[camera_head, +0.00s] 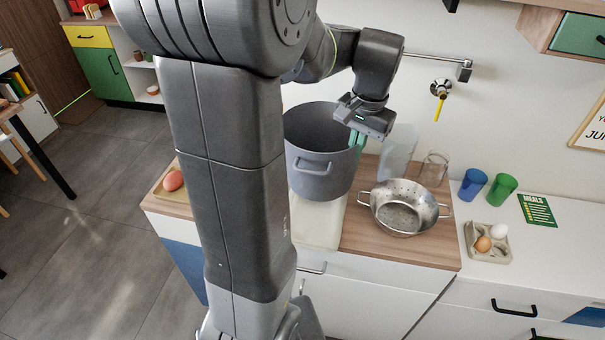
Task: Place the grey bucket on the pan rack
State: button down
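The grey bucket (322,170), a large pot-like vessel with side handles, is upright at the counter, partly hidden on its left by my arm. My gripper (357,139) is at the bucket's right rim, with its teal fingers pointing down and appearing closed on the wall. The bucket's base is over a pale board (318,222); I cannot tell whether it touches it. I cannot make out a pan rack in this view; my arm hides part of the scene.
A metal colander (403,207) stands close to the bucket's right. Behind it are a clear pitcher (397,155) and a glass jar (433,170). Blue (472,185) and green (500,190) cups and an egg tray (487,243) stand further right.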

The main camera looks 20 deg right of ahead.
notch_tip(320, 180, down, 10)
jog(key=shift+s+p, duration=0.15)
jog(key=shift+p, duration=0.25)
jog(key=shift+a, duration=0.1)
jog(key=shift+a+f+b, duration=0.1)
jog(key=shift+f+b, duration=0.4)
jog(key=shift+f, duration=0.25)
jog(key=c, duration=1.7)
grip_release()
jog(key=shift+r, duration=0.3)
